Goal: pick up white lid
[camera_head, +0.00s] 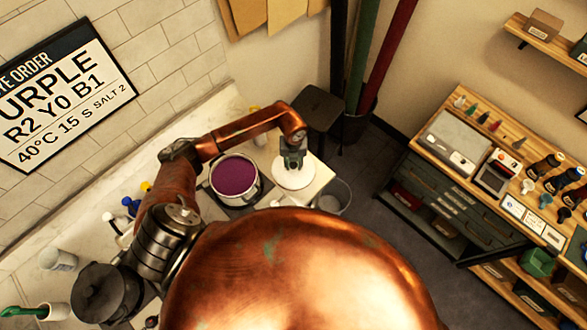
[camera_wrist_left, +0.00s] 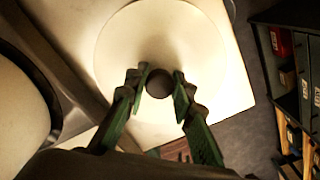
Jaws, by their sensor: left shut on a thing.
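The white lid (camera_head: 293,176) is a round pale disc on the light counter, right of a pot with purple liquid (camera_head: 234,175). In the left wrist view the lid (camera_wrist_left: 165,35) fills the upper middle and has a dark round knob (camera_wrist_left: 159,84). My left gripper (camera_head: 292,160) is above the lid, its green fingers on either side of the knob and shut on it. The fingers also show in the wrist view (camera_wrist_left: 160,88). I cannot tell whether the lid rests on the surface or is slightly raised. My right gripper is not in view.
A grey bucket (camera_head: 335,194) stands just right of the counter's end. A black stool (camera_head: 317,106) is behind. Small bottles (camera_head: 130,206) and a white cup (camera_head: 58,260) sit on the left counter. A wooden workbench with tools (camera_head: 490,170) stands across the floor.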

